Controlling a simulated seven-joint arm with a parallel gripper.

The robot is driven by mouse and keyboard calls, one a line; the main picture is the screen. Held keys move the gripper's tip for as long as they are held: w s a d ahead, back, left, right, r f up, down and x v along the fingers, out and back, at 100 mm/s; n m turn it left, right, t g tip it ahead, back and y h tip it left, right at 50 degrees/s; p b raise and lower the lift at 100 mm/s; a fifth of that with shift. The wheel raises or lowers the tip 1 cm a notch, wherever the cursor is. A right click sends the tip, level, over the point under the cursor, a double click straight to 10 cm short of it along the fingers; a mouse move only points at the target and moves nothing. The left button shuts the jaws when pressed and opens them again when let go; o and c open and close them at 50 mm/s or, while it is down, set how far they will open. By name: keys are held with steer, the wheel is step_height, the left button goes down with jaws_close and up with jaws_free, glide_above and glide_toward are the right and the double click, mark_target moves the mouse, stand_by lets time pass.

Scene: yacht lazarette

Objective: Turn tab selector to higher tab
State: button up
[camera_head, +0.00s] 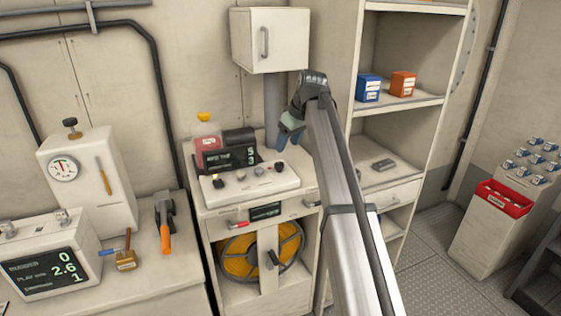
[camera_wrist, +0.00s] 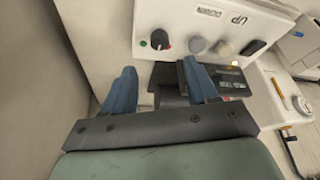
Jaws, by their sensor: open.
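A white control panel (camera_head: 250,187) with a row of knobs lies on the cabinet under the wall box. A dark knob with a reddish part (camera_head: 278,168) is at its right end; in the wrist view this knob (camera_wrist: 162,42) is at the left. Two grey knobs (camera_wrist: 197,45) and a black rectangular part (camera_wrist: 252,47) follow it. Upside-down "UP" and "DOWN" lettering shows there. I cannot tell which control is the tab selector. My gripper (camera_head: 289,139) is open and empty, above and behind the panel's right end. Its blue fingers (camera_wrist: 160,72) are apart, touching no knob.
A dark display unit (camera_head: 228,158) and a red-liquid container (camera_head: 207,140) stand behind the panel. The wall box (camera_head: 270,40) hangs above my gripper. A shelf unit (camera_head: 352,100) rises close on the right. A counter with gauges and tools is on the left.

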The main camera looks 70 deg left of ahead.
mark_target(279, 163)
steer(key=x, duration=0.9)
steer(key=shift+f, duration=0.1)
steer(key=c, duration=1)
